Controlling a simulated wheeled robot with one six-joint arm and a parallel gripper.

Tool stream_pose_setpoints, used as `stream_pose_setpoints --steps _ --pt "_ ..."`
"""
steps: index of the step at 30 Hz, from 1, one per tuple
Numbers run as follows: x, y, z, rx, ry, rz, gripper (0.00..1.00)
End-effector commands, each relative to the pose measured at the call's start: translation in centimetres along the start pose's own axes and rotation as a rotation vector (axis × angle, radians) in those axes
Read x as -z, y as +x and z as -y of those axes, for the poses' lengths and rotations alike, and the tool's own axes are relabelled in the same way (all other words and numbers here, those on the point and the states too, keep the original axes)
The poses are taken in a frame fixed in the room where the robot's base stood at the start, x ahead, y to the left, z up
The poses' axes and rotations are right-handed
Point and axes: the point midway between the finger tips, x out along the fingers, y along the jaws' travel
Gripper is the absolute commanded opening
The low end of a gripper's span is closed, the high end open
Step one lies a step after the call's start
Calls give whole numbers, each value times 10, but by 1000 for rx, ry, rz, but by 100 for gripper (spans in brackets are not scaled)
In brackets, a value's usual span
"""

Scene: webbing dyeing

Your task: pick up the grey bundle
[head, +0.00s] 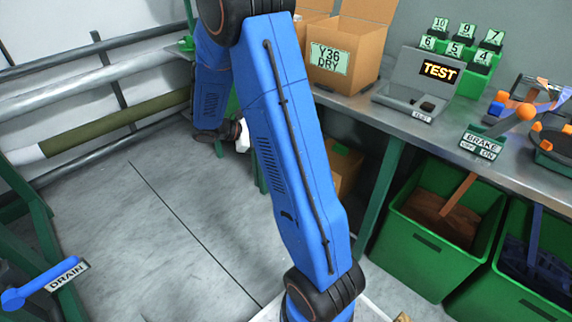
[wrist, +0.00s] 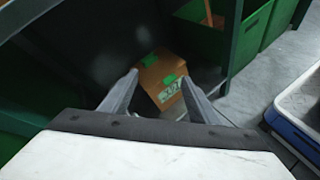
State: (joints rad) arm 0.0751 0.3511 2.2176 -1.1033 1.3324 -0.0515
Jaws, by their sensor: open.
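I cannot make out a grey bundle in either view. My gripper (wrist: 160,77) is open in the wrist view, with two grey fingers apart and nothing between them that it touches. Beyond the fingertips, a brown cardboard box (wrist: 161,72) with green tape and a pale label stands on the floor under the bench. In the head view the box (head: 345,165) shows partly behind my blue arm. My arm hides most of my gripper there; only a white part shows.
Green bins stand under the bench: one (head: 408,258) holds brown material, another (head: 510,285) dark blue material. The metal bench (head: 385,112) carries a Y36 DRY carton (head: 347,50) and a TEST display (head: 438,70). Pipes (head: 80,80) run along the left wall. The left floor is clear.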

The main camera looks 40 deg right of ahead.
Motion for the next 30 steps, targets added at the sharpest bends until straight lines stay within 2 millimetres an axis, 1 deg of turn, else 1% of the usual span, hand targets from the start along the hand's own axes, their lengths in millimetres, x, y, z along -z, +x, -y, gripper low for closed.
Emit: stream_pose_setpoints --steps 1,7,12,16,20,24,27,30 --pt "14 7 -5 -21 -34 26 55" --pt "60 31 -26 -121 -153 114 55" --pt "104 52 -39 -206 -255 180 55" --pt "140 68 -45 -274 -333 224 55" --pt "178 84 -47 -344 -411 262 55" --pt "218 101 -45 -416 -489 293 55" --pt "242 111 -42 -458 -533 310 55" --pt "260 118 -39 -492 -566 319 55"
